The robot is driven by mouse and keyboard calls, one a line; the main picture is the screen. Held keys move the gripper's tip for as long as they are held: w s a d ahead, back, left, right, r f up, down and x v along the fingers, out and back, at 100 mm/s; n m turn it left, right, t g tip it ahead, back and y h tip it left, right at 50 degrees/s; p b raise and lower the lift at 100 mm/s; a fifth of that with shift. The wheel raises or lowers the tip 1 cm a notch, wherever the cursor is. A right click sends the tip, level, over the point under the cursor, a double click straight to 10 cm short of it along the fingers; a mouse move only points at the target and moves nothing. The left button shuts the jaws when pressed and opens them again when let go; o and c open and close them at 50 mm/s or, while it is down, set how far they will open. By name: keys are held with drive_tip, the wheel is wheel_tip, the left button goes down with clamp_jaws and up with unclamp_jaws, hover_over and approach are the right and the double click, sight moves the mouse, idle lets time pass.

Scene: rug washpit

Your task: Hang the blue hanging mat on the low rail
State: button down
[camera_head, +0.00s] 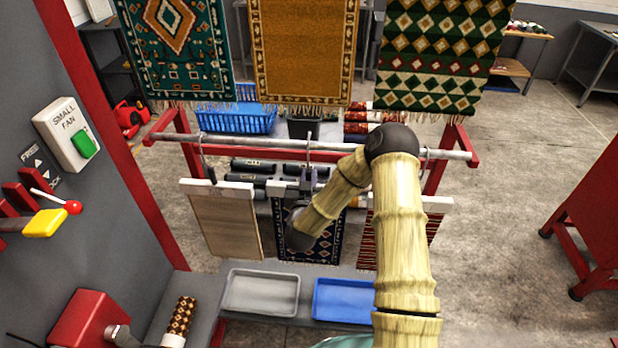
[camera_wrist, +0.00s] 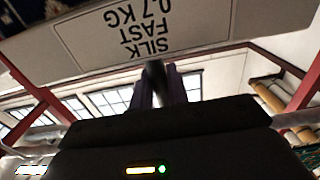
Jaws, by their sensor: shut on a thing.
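The blue mat (camera_head: 322,240), dark navy with a diamond pattern, hangs upright in the middle below the low rail (camera_head: 262,142). Its hook (camera_head: 308,158) reaches up to the rail; I cannot tell whether it bears on it. My gripper (camera_head: 306,186) is shut at the mat's top, at the foot of the hook, and partly hidden by my wrist. In the wrist view my gripper (camera_wrist: 160,88) is close to a pale header bar (camera_wrist: 180,30), whose label reads upside down "SILK FAST 0.7 KG".
A beige mat (camera_head: 225,222) hangs left and a red-striped mat (camera_head: 432,205) right on the low rail. Large rugs (camera_head: 302,50) hang above. A grey tray (camera_head: 262,292) and a blue tray (camera_head: 343,300) lie below. A control panel (camera_head: 66,134) stands close at left.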

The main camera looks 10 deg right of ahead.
drive_tip(key=shift+f+b, duration=0.65)
drive_tip(key=shift+f, duration=0.2)
drive_tip(key=c, duration=1.3)
unclamp_jaws()
drive_tip(key=shift+s, duration=0.1)
drive_tip(key=b+v, duration=0.5)
drive_tip(key=v, duration=0.6)
drive_tip(key=shift+s+a+r, duration=0.1)
drive_tip(key=shift+s, duration=0.25)
drive_tip(key=shift+w+a, duration=0.1)
